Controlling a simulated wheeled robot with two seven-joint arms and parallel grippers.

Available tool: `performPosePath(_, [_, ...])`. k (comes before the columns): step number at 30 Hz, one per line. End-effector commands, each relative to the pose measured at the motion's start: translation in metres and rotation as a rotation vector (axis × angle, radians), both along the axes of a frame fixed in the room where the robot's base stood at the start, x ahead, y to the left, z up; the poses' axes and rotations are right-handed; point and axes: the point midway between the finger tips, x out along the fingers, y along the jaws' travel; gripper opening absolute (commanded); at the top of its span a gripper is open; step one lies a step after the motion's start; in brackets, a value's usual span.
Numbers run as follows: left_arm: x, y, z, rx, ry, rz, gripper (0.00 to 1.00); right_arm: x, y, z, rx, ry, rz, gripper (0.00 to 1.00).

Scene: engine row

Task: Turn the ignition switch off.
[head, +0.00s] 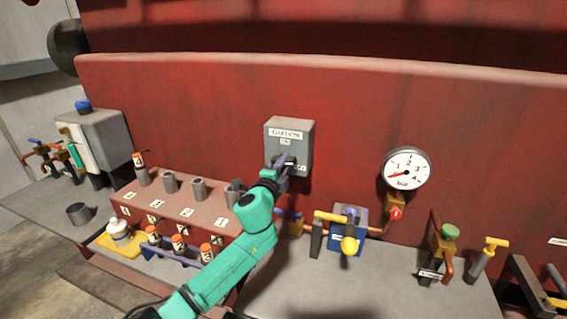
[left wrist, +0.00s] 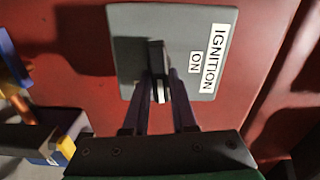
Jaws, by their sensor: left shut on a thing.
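The grey ignition switch box (head: 289,133) is fixed to the red wall in the head view. Its white labels read IGNITION and ON, and part of another label shows at the lower right beside my gripper. The box also fills the upper middle of the left wrist view (left wrist: 130,35). My left gripper (head: 285,162) is at the lower part of the box. In the left wrist view its two fingers are closed around the dark switch lever (left wrist: 156,55). Which position the lever points to is hard to tell. My right gripper is not in view.
A pressure gauge (head: 407,168) is on the wall to the right. Below it are a blue valve block (head: 348,236) and several yellow-handled valves. To the left, a reddish rack (head: 181,208) holds grey cylinders, with orange-topped bottles in front. The wall around the box is clear.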

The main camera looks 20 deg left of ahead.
Motion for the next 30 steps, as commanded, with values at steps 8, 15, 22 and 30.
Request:
performPosePath(8, [-0.0002,-0.0010,-0.0030,0.100,-0.004,-0.002,0.00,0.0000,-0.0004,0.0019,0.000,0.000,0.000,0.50])
performPosePath(15, [-0.0003,-0.0012,-0.0039,0.121,-0.004,-0.002,0.00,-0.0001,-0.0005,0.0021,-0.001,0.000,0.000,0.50])
performPosePath(22, [-0.0003,-0.0012,-0.0043,0.122,-0.003,-0.002,0.00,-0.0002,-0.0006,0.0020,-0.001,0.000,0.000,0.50])
performPosePath(30, [-0.0002,-0.0008,-0.0033,0.120,-0.005,-0.001,0.55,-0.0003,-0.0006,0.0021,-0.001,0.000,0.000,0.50])
